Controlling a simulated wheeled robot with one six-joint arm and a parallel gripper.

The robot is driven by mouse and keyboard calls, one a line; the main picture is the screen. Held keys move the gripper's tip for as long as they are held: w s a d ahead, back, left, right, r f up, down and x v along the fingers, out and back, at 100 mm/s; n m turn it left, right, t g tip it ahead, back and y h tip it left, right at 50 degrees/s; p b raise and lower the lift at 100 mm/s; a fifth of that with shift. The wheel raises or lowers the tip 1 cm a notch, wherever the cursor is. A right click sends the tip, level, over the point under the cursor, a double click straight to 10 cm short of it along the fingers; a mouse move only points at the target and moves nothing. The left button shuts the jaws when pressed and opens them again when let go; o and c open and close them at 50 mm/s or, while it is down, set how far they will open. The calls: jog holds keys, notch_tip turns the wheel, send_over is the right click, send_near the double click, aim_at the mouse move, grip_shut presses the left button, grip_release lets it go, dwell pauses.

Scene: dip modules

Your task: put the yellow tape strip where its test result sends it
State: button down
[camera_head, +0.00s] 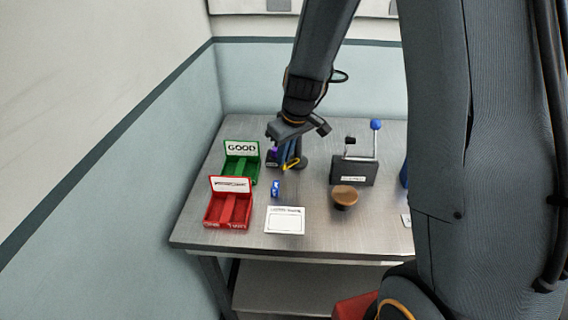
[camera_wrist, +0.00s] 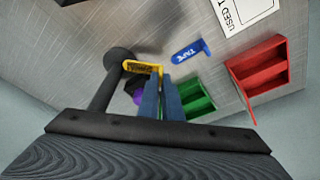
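The yellow tape strip (camera_head: 291,165) is at my gripper (camera_head: 288,157), over the back left of the table. In the wrist view, the strip (camera_wrist: 140,67) has dark lettering, and its bent end sits between the blue fingertips of my gripper (camera_wrist: 160,77). The fingers are close together and appear shut on it. The green tray (camera_head: 240,163) marked GOOD stands left of my gripper. The red tray (camera_head: 213,212) stands in front of the green one; its sign is too small to read.
A dark post with a round end (camera_wrist: 119,60) and a purple part (camera_wrist: 138,97) are close beside my gripper. A blue tape strip (camera_head: 276,188) and a white card (camera_head: 285,220) lie in front. A blue-knobbed lever device (camera_head: 352,171) and a brown round knob (camera_head: 344,195) stand right.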

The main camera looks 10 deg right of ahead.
jog(key=shift+f, duration=1.7)
jog(key=shift+f, duration=0.15)
jog(key=c, duration=1.9)
grip_release()
jog(key=shift+c, duration=0.2)
